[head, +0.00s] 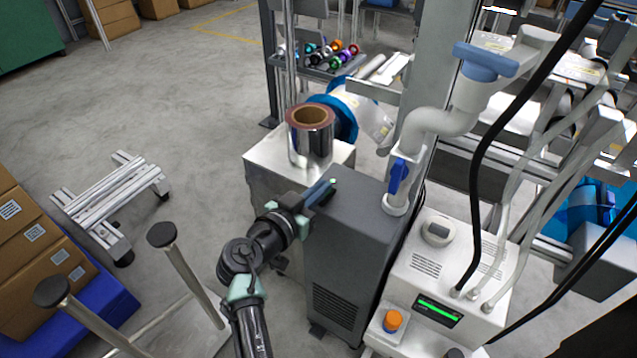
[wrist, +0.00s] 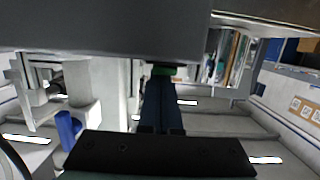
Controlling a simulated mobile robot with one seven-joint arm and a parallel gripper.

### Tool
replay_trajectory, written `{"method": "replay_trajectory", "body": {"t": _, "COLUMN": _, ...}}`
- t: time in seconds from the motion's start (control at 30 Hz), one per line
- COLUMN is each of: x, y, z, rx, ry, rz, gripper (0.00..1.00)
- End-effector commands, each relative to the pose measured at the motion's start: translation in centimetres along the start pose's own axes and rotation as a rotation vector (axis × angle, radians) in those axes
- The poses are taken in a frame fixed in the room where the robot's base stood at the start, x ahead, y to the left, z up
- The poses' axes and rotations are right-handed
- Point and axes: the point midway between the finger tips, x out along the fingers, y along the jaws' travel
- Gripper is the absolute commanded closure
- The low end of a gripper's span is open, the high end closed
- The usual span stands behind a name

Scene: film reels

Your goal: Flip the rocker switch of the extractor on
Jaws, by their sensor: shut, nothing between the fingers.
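The extractor (head: 345,235) is a dark grey upright box with a vent grille low on its front and a pale pipe rising beside its right side. My gripper (head: 327,185) reaches in from the left over its top. Its fingers are closed together and empty, with the tips at a small green spot (head: 333,180), which may be the rocker switch. The wrist view shows the closed dark blue fingers (wrist: 161,85) ending at the green part (wrist: 163,69), against the grey housing (wrist: 90,35). The fingers cover most of it. I cannot tell the rocker's position or whether they touch it.
A metal-topped cabinet (head: 262,165) with a shiny reel (head: 312,140) stands just behind. The pipe with a blue valve handle (head: 398,176) rises close on the right. A white machine (head: 465,265) with hoses stands farther right. A step stool (head: 110,205) is on the left floor.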

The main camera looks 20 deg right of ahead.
Motion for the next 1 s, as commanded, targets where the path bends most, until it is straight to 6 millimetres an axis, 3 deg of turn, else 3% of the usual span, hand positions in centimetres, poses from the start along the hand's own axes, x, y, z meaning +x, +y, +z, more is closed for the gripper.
{"method": "replay_trajectory", "body": {"t": 0.23, "x": 0.1, "y": 0.1, "z": -0.6, "rx": 0.001, "ry": 0.001, "rz": 0.000, "gripper": 1.00}}
{"method": "replay_trajectory", "body": {"t": 0.43, "x": 0.6, "y": 0.5, "z": -4.8, "rx": 0.004, "ry": 0.002, "rz": -0.001, "gripper": 1.00}}
{"method": "replay_trajectory", "body": {"t": 0.7, "x": -5.5, "y": 0.4, "z": -5.5, "rx": -0.003, "ry": 0.000, "rz": -0.006, "gripper": 1.00}}
{"method": "replay_trajectory", "body": {"t": 1.0, "x": -8.9, "y": 0.5, "z": -6.0, "rx": -0.003, "ry": 0.000, "rz": -0.004, "gripper": 1.00}}
